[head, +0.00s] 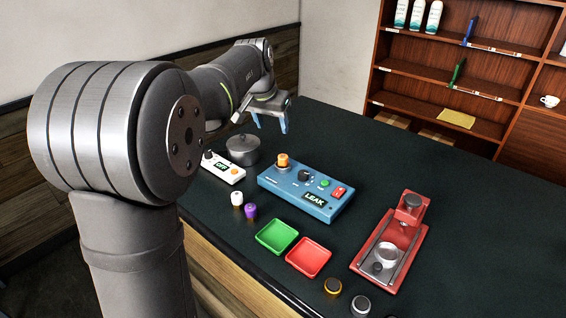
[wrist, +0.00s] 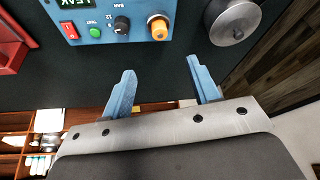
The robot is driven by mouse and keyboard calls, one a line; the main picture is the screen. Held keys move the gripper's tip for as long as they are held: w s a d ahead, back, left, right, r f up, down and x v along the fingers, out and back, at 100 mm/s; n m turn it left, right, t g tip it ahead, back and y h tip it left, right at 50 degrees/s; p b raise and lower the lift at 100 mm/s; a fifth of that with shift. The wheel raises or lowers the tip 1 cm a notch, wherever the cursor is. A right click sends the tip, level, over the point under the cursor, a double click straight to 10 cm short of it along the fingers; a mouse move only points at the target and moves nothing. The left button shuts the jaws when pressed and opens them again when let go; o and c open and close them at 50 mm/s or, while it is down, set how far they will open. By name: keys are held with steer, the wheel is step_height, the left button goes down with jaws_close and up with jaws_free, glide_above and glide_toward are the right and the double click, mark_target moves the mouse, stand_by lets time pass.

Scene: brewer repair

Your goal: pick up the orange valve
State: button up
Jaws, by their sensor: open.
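The orange valve (head: 283,160) stands upright on the left part of the blue control box (head: 302,190). In the wrist view the valve (wrist: 158,29) shows near the top, at the edge of the blue box (wrist: 92,20). My gripper (head: 270,122) is behind and above the box in the head view, over the far part of the table. In the wrist view my gripper (wrist: 160,82) has its two blue fingers spread apart with nothing between them. The valve lies beyond the fingertips, apart from them.
A grey lidded pot (head: 243,150) and a white device (head: 222,168) stand left of the box. White and purple knobs, green (head: 277,237) and red (head: 308,257) trays and a red press (head: 393,245) stand nearer. The table's right rear is clear.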

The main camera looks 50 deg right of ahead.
glide_toward(283, 157)
steer(key=x, duration=0.4)
steer(key=shift+w+a+f, duration=0.1)
steer(key=shift+a+f, duration=0.05)
steer(key=shift+f, duration=0.15)
steer(key=shift+d+x, duration=0.1)
steer(key=shift+x, duration=1.25)
steer(key=shift+d+x, duration=0.15)
steer(key=shift+x, duration=1.15)
steer(key=shift+r, duration=0.1)
steer(key=shift+c, duration=0.4)
jaws_close()
